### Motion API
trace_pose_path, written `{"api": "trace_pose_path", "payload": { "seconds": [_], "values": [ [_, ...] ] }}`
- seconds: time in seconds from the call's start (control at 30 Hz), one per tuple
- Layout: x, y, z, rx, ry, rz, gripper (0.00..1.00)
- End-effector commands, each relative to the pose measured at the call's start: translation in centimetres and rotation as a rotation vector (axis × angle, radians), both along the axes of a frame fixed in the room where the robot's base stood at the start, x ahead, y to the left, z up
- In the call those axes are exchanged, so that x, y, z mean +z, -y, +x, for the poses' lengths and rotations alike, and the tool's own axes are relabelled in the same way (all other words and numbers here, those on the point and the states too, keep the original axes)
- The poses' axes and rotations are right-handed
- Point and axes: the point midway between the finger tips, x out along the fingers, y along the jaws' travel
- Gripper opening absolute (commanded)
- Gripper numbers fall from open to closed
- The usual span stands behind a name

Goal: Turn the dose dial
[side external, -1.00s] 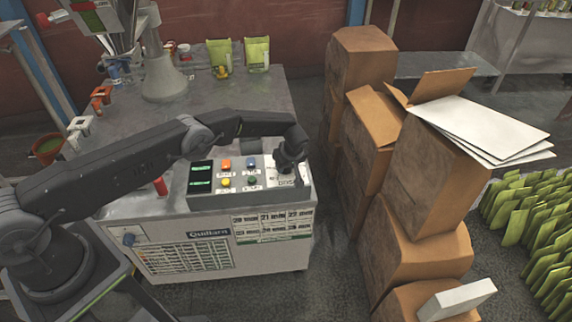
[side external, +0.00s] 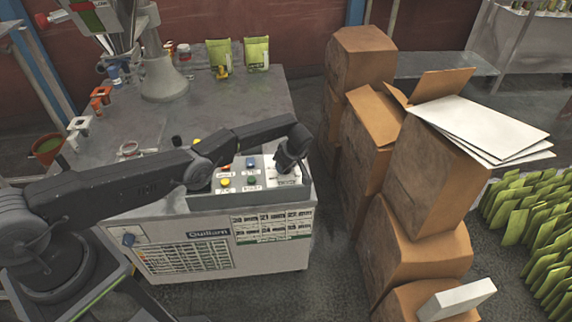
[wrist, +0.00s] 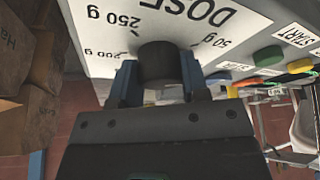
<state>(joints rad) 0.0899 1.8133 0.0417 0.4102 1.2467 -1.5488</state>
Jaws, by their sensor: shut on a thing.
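The dose dial is a black round knob (wrist: 160,62) on a white panel (wrist: 205,38) marked DOSE, with 250 g, 200 g and 50 g labels around it, seen upside down in the wrist view. My gripper (wrist: 160,80) is shut on the dial, one finger on each side. I cannot see a pointer on the knob, so its setting cannot be told. In the side view my gripper (side external: 284,168) is at the right end of the control panel, tilted, and it hides the dial there.
Left of the dial are a blue button (side external: 250,162), a yellow button (side external: 225,182) and a green button (side external: 251,181). My forearm covers the panel's left part. Stacked cardboard boxes (side external: 425,190) stand close on the right. The grey tabletop (side external: 225,110) behind is mostly clear.

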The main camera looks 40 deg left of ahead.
Motion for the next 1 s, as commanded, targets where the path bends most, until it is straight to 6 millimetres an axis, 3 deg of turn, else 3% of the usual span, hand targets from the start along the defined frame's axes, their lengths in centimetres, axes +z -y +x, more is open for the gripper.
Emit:
{"api": "trace_pose_path", "payload": {
  "seconds": [0.2, 0.23, 0.5, 1.0],
  "values": [
    [0.15, 0.1, -0.05, 0.004, -0.004, -0.001, 0.18],
    [0.16, 0.1, -0.06, 0.003, -0.005, -0.001, 0.42],
    [0.1, 0.07, -0.07, 0.002, -0.005, 0.0, 0.67],
    [0.07, -0.02, 0.18, -0.038, -0.006, 0.004, 0.67]
  ]
}}
